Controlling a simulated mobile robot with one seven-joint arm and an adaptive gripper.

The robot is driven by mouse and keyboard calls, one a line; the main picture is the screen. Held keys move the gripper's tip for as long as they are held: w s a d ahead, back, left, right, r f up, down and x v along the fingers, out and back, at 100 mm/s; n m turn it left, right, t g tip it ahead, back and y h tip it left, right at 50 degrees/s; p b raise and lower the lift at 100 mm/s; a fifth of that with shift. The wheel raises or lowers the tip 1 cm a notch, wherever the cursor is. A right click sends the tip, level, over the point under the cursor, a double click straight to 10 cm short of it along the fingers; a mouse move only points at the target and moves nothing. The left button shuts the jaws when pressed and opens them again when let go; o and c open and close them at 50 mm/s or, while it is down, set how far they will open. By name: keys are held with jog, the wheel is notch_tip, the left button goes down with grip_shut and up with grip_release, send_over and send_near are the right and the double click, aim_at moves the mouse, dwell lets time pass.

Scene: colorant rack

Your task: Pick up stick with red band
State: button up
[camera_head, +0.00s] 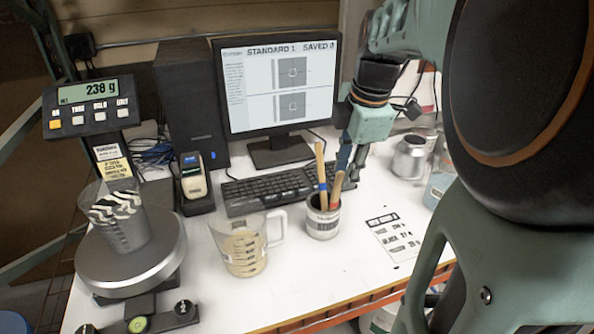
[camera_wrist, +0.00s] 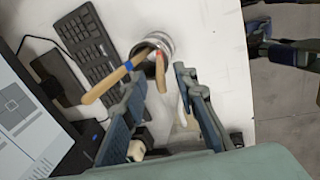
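The stick with the red band (camera_head: 337,189) stands tilted in a small metal can (camera_head: 323,224) on the white table. A second, longer wooden stick (camera_head: 321,165) with a blue band leans in the same can, to its left. My gripper (camera_head: 350,170) is close behind and right of the sticks, pointing down. In the wrist view, the red-banded stick (camera_wrist: 160,72) shows between my two open fingers (camera_wrist: 157,82), and the blue-banded stick (camera_wrist: 108,84) crosses near the left fingertip. I cannot tell whether a finger touches either stick. The sticks' lower ends are hidden in the can.
A measuring jug (camera_head: 243,250) stands left of the can, and a keyboard (camera_head: 275,190) and monitor (camera_head: 279,85) stand behind. A printed card (camera_head: 394,236) lies right. A scale (camera_head: 130,262) with a cup is far left. The table's front edge is near the can.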

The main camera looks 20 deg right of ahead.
aim_at(334, 205)
jog(key=shift+n, duration=0.7)
jog(key=x, duration=1)
jog(key=shift+w+a+f, duration=0.1)
jog(key=shift+w+a, duration=0.05)
jog(key=shift+a, duration=0.1)
grip_shut()
